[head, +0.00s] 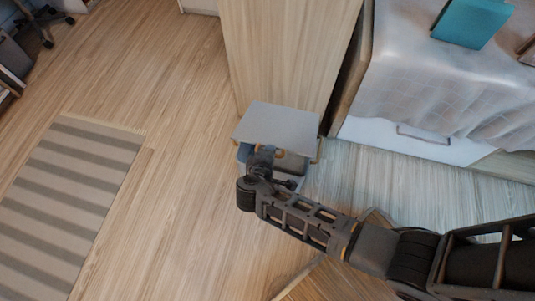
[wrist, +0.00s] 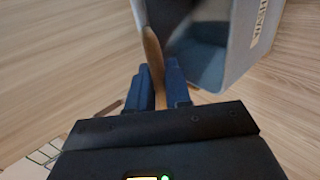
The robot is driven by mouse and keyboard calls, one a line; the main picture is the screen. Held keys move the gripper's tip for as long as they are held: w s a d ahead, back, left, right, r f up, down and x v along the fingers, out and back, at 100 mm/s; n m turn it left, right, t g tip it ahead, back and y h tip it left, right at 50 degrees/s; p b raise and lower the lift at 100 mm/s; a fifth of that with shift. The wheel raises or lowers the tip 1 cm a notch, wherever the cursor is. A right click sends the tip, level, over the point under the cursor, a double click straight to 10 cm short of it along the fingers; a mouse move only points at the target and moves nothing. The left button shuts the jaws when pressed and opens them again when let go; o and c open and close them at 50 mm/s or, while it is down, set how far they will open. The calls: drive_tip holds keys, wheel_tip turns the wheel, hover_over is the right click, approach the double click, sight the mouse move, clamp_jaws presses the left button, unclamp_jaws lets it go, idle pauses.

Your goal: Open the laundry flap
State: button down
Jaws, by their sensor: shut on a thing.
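The laundry unit stands on the floor against a tall wooden panel in the head view. Its pale grey top board (head: 275,122) is in plain sight, with a grey-blue bin body (head: 291,163) below it. In the wrist view the bin (wrist: 232,45) shows a pale side with lettering and a darker hollow-looking inside. My gripper (wrist: 161,72) is shut on a thin wooden strip (wrist: 152,48), which runs upward from between its dark blue fingers along the bin's left side. I cannot tell how far the flap stands open. In the head view my wrist hides the grip.
A bed with a white drawer front (head: 400,140) and a teal book (head: 471,22) is at the right. The tall wooden panel (head: 290,50) rises behind the unit. A striped rug (head: 65,205) lies at the left. Bare floor lies between rug and unit.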

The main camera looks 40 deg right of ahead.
drive_tip(key=w+d+r+g+y+p, duration=0.2)
drive_tip(key=w+d+r+p, duration=0.2)
drive_tip(key=d+r+p, duration=0.2)
drive_tip(key=w+d+r+g+y+p, duration=0.1)
drive_tip(key=w+d+r+y+p, duration=0.2)
drive_tip(key=d+r+p, duration=0.3)
drive_tip(key=shift+w+r+g+p, duration=0.4)
drive_tip(key=shift+w+r+p, duration=0.55)
drive_tip(key=shift+p, duration=1.05)
drive_tip(key=shift+s, duration=0.15)
drive_tip(key=c, duration=1.2)
unclamp_jaws()
drive_tip(key=shift+r, duration=0.1)
